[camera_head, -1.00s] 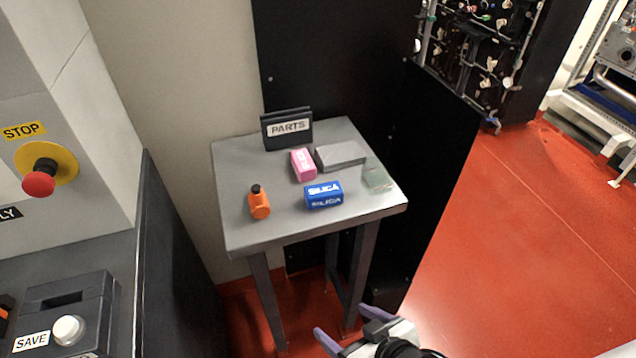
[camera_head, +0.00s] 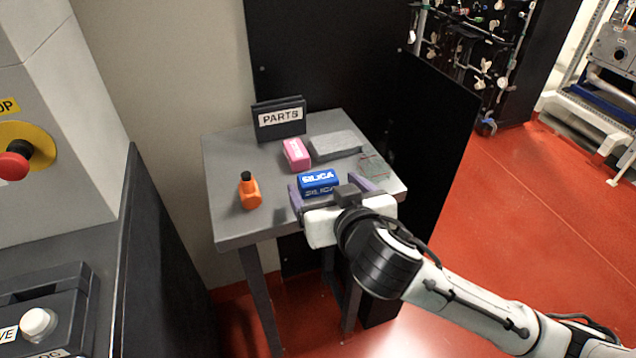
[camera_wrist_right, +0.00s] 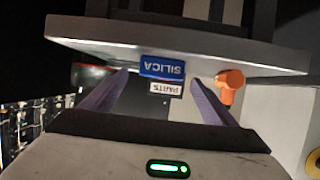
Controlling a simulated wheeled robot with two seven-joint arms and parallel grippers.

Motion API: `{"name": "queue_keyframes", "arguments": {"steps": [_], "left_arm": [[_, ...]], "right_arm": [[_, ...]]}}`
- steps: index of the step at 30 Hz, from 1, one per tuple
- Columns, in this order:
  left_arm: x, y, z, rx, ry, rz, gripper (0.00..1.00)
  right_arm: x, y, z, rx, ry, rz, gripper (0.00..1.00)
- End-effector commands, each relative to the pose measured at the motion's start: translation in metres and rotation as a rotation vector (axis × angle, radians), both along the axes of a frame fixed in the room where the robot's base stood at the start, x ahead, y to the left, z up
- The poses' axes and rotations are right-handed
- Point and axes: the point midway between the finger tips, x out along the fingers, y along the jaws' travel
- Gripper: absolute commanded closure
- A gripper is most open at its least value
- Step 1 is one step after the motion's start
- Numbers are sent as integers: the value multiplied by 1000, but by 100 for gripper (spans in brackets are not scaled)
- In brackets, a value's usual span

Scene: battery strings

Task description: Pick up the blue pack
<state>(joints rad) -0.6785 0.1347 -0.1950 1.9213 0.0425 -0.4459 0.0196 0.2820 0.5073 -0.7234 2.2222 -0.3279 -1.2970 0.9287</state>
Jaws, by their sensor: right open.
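The blue pack (camera_head: 318,182), lettered SILICA, lies on the grey table (camera_head: 225,215) near its front edge. In the wrist view the blue pack (camera_wrist_right: 162,67) appears upside down, framed between the fingertips. My right gripper (camera_head: 323,181) is open at the table's front edge, its two purple fingers apart on either side of the pack's near part. In the wrist view the right gripper (camera_wrist_right: 158,75) shows nothing clamped. I cannot tell whether either finger touches the pack. My left gripper is out of view.
A pink pack (camera_head: 297,154) and a grey block (camera_head: 335,145) lie behind the blue pack. An orange bottle (camera_head: 249,192) is to its left, a clear item (camera_head: 374,167) to its right. A PARTS sign (camera_head: 280,119) stands at the back.

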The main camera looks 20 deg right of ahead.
Motion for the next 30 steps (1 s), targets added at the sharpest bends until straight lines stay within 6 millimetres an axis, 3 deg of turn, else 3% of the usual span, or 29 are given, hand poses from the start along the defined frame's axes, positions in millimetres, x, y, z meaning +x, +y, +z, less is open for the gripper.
{"name": "queue_keyframes", "arguments": {"steps": [12,20,21,29,30], "left_arm": [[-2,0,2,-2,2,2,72],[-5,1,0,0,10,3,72],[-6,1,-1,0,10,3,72],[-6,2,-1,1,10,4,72],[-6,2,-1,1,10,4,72]], "right_arm": [[48,-1,-16,-1,0,-1,20],[51,0,-18,1,1,2,20],[51,0,-18,1,1,2,21],[51,0,-18,0,1,1,65],[51,0,-18,1,0,2,65]]}}
